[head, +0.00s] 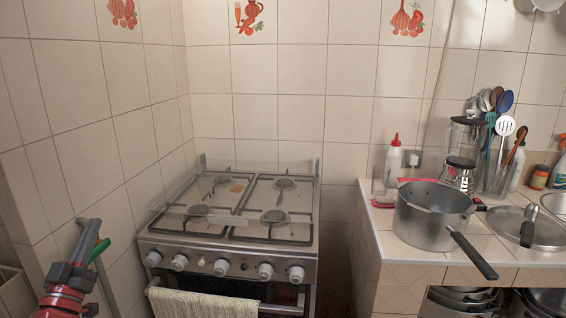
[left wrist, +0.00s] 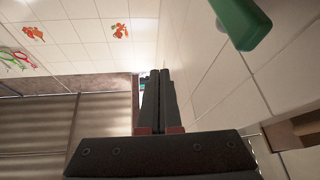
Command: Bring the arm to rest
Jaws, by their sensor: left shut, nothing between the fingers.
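My left arm is red and comes in at the lower left of the head view. Its dark gripper (head: 90,226) points up beside the left tiled wall. It is apart from the stove and holds nothing. In the left wrist view the two dark fingers (left wrist: 159,76) lie together, shut, with nothing between them. My right gripper is in neither view.
A green handle (head: 100,250) stands close to my left gripper; a green end (left wrist: 240,22) shows in the wrist view. The stove (head: 190,241) has a towel (head: 205,304) on its front. A pot (head: 425,222) and lid (head: 548,236) sit on the right counter.

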